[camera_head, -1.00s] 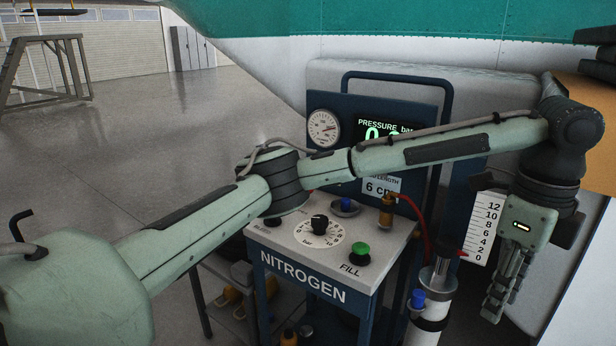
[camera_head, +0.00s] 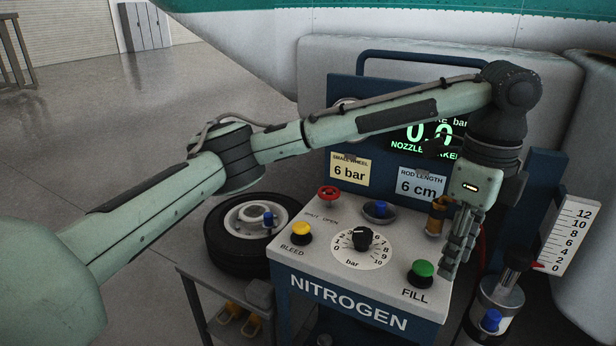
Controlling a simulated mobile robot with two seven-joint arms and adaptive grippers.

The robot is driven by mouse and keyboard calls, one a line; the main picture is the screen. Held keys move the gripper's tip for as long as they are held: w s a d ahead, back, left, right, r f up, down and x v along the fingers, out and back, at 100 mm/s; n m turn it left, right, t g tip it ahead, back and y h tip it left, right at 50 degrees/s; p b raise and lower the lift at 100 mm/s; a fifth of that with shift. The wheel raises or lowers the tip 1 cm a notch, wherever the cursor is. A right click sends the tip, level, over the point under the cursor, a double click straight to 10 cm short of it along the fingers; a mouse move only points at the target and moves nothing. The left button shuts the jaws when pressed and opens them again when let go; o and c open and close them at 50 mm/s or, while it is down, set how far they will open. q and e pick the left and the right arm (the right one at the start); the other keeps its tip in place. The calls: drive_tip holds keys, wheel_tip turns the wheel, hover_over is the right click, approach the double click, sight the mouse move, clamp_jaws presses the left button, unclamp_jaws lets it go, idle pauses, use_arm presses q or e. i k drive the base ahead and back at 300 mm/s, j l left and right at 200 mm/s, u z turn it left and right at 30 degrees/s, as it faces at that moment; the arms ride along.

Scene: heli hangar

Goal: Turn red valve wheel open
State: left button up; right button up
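The red valve wheel (camera_head: 328,194) is small and stands at the back left of the nitrogen cart's top panel (camera_head: 318,257), above the words SHUT and OPEN. My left gripper (camera_head: 452,262) points down over the right side of the cart, well to the right of the wheel and apart from it. Its fingers are seen from the side, beside the brass nozzle (camera_head: 435,217) and near the green FILL button (camera_head: 422,272). I cannot tell whether it is open. My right gripper is not in view.
The panel also bears a yellow BLEED button (camera_head: 301,232), a black bar knob (camera_head: 362,238) and a blue cap (camera_head: 380,210). A wheel with a tyre (camera_head: 243,265) lies at left. A strut with a scale (camera_head: 576,232) stands at right. My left forearm partly covers the display (camera_head: 421,132).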

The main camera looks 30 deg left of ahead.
sight(329, 195)
drive_tip(key=i+j, duration=0.15)
drive_tip(key=j, duration=0.2)
drive_tip(key=i+j, duration=0.2)
drive_tip(key=j, duration=0.2)
drive_tip(key=i+j, duration=0.15)
drive_tip(key=j, duration=0.2)
drive_tip(key=i+j, duration=0.2)
drive_tip(key=j, duration=0.2)
